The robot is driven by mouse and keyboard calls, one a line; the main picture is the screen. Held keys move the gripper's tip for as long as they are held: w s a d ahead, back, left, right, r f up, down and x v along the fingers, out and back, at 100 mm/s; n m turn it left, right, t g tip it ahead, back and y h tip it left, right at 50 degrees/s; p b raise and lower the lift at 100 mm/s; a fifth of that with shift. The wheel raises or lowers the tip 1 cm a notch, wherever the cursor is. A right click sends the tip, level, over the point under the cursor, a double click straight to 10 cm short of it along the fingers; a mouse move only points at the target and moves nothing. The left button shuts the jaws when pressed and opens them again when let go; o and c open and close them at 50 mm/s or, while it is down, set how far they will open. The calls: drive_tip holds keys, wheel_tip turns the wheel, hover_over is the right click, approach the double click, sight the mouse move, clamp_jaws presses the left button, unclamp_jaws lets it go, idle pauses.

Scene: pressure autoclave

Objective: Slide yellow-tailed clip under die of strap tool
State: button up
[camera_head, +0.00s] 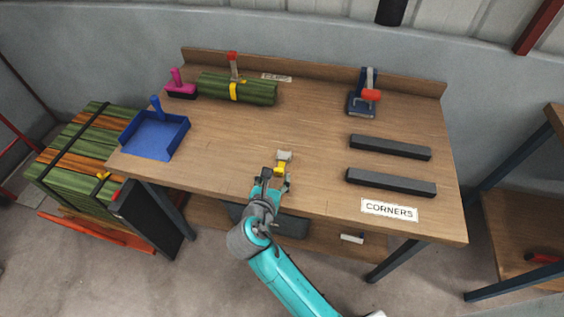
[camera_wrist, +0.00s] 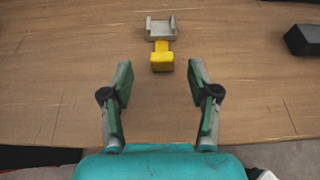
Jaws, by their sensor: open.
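The yellow-tailed clip lies on the wooden bench near its front edge. Its grey metal channel (camera_head: 285,155) points away from me and its yellow tail (camera_head: 280,168) points toward my gripper (camera_head: 276,178). In the wrist view the clip (camera_wrist: 161,28) is at top centre, with the yellow block just beyond my open, empty gripper (camera_wrist: 160,78). The fingers stand either side of the tail's line and do not touch it.
Two dark corner bars (camera_head: 390,147) lie at right, above a CORNERS label (camera_head: 389,209). Bench between clip and strap tool is clear.

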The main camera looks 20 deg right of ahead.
sight(278, 172)
drive_tip(key=shift+x, duration=2.3)
drive_tip(key=shift+s+f, duration=0.1)
clamp_jaws()
